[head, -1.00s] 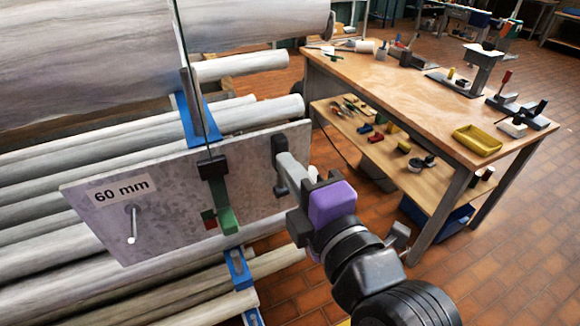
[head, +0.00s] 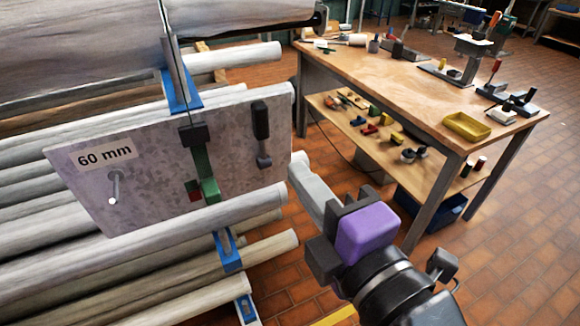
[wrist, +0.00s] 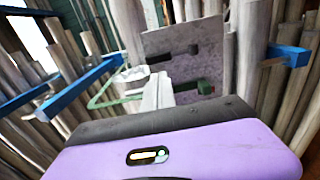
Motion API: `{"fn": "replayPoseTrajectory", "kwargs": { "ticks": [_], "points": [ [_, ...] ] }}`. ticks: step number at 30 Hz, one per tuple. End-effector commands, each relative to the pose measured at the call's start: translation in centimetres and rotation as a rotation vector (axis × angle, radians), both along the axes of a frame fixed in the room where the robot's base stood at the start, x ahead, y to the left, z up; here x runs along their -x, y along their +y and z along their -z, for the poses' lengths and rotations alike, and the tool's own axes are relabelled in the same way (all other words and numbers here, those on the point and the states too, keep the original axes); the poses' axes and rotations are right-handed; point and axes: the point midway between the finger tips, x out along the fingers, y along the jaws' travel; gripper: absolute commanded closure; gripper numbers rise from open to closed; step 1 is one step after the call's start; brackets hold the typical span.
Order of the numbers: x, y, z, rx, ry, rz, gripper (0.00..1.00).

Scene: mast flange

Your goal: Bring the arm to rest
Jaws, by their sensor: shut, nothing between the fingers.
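My gripper (head: 301,167) is shut and empty, its pale grey fingers together beside a purple wrist block. It is in free air off the right edge of the grey metal plate (head: 150,180), which is marked 60 mm. The plate has a black handle (head: 261,122) near its right edge, a green lever (head: 207,180) in the middle and a metal peg (head: 115,185) at left. In the wrist view my shut fingers (wrist: 155,92) point towards the plate (wrist: 207,45), with the black handle (wrist: 182,52) and green lever (wrist: 205,87) on it.
Long pale logs (head: 60,245) on a rack with blue brackets (head: 228,250) fill the left. A wooden workbench (head: 400,85) with tools and a yellow tray (head: 467,127) stands at the right. Tiled floor (head: 510,245) is open in front of the bench.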

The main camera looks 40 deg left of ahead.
Motion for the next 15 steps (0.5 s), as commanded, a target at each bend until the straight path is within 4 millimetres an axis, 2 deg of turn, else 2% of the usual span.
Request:
{"fn": "replayPoseTrajectory", "kwargs": {
  "ticks": [3, 6, 15],
  "points": [
    [0.6, -1.5, 0.2, 0.0, 0.0, 0.002, 1.0],
    [0.9, -2.2, 0.1, -0.001, 0.0, 0.0, 1.0],
    [1.1, -2.5, 0.0, -0.002, 0.007, -0.001, 1.0]
  ]
}}
